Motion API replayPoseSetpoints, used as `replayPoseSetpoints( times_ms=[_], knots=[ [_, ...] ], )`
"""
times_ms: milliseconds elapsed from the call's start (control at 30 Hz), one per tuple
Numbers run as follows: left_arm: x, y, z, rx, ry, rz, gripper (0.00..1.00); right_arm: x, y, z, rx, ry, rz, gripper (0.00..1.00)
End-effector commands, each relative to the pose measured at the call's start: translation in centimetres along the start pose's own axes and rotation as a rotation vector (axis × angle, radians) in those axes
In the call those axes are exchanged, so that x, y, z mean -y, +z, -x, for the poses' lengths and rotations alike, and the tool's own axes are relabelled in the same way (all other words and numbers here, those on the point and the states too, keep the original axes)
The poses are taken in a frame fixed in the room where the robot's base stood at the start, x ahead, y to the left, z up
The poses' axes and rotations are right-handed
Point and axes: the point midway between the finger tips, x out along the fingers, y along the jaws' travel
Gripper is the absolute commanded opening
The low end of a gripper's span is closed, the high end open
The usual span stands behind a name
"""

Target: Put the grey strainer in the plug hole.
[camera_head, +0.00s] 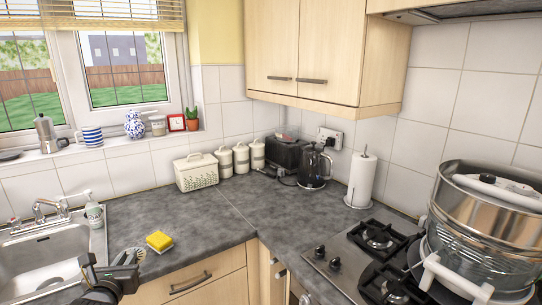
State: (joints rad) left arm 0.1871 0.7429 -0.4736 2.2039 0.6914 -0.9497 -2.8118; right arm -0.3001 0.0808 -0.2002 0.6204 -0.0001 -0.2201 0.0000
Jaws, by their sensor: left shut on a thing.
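My left gripper (122,268) is low in the head view, at the front edge of the worktop right of the sink. It is shut on a small round grey thing that looks like the strainer (133,255), held beside the sink rather than over its basin. The steel sink (45,262) is at the lower left, partly cut off by the picture edge. My right gripper is not in view.
A yellow sponge (159,240) lies on the worktop just right of the gripper. A tap (48,212) and a soap bottle (94,213) stand behind the sink. A gas hob (370,250) and a large steel pot (485,230) are at the right. The middle worktop is clear.

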Motion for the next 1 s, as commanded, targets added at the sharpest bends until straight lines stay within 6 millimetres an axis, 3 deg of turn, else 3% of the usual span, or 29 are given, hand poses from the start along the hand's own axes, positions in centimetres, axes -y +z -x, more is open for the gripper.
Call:
replayPoseSetpoints(
  times_ms=[233, 400, 500, 700, 1000],
  knots=[
    [8.1, 1.0, 3.5, 0.003, -0.322, -0.047, 0.0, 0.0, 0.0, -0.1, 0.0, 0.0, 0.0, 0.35],
    [13.2, -1.1, 8.5, -0.003, -0.569, -0.076, 0.0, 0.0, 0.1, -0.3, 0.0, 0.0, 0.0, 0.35],
    [14.9, -2.9, 11.4, -0.005, -0.678, -0.09, 0.0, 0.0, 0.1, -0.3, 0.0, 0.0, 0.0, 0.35],
    [15.1, -5.1, 14.1, -0.005, -0.735, -0.106, 0.0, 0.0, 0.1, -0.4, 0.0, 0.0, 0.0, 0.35],
    [14.7, -6.2, 14.5, -0.001, -0.721, -0.108, 0.0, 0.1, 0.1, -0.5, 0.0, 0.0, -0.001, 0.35]
  ],
)
